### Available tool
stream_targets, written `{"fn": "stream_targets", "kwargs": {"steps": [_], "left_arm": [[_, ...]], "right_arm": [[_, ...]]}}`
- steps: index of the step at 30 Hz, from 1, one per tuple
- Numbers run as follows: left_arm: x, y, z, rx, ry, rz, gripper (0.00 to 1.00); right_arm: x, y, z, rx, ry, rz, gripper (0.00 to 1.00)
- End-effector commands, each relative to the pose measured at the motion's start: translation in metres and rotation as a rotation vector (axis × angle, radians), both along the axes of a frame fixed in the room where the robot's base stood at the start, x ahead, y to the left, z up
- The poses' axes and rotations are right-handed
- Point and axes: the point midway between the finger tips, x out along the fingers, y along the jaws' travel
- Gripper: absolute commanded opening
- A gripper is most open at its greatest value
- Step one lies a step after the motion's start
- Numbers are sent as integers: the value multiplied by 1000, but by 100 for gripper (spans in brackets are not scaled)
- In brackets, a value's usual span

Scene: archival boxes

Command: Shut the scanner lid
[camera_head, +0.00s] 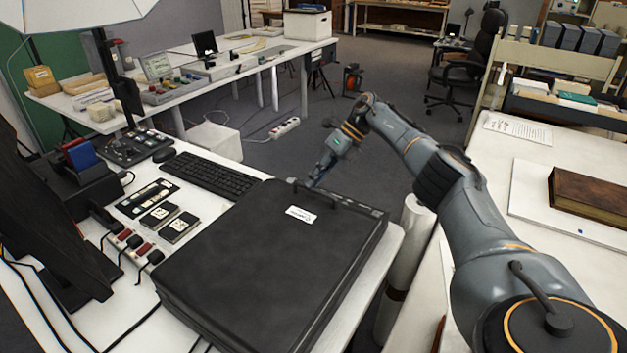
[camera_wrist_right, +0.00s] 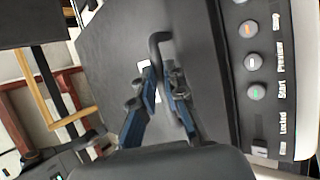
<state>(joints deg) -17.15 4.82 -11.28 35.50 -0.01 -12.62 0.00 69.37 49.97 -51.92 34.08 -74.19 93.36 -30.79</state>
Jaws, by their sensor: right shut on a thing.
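The scanner (camera_head: 352,262) is a black flatbed on the white desk in the head view. Its wide black lid (camera_head: 245,265), with a white label, lies down over the base, flat or nearly so; I cannot tell whether a thin gap is left. My right gripper (camera_head: 308,184) is at the lid's far edge. In the right wrist view its blue fingers (camera_wrist_right: 160,92) are shut on the lid's dark handle (camera_wrist_right: 157,42). The scanner's button panel (camera_wrist_right: 270,85) shows beside the lid. My left gripper is not in view.
A keyboard (camera_head: 208,175), a power strip (camera_head: 130,245) and small black-and-white devices lie left of the scanner. A paper roll (camera_head: 403,262) stands right of the desk. A table (camera_head: 510,170) with a brown book (camera_head: 590,195) is at the right. Open floor lies beyond.

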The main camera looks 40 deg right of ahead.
Motion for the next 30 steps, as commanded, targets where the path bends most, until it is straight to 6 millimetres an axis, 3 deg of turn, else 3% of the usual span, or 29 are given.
{"fn": "stream_targets", "kwargs": {"steps": [3,15,16,19,30], "left_arm": [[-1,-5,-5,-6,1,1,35],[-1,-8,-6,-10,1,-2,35],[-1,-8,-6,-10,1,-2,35],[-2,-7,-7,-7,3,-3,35],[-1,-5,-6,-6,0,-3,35]], "right_arm": [[1,-6,-11,-14,3,-13,0],[-2,-6,-19,-19,16,-13,0],[-2,-6,-19,-19,16,-13,18],[-2,-6,-18,-18,16,-11,35],[-1,-5,-14,-15,10,-10,35]]}}
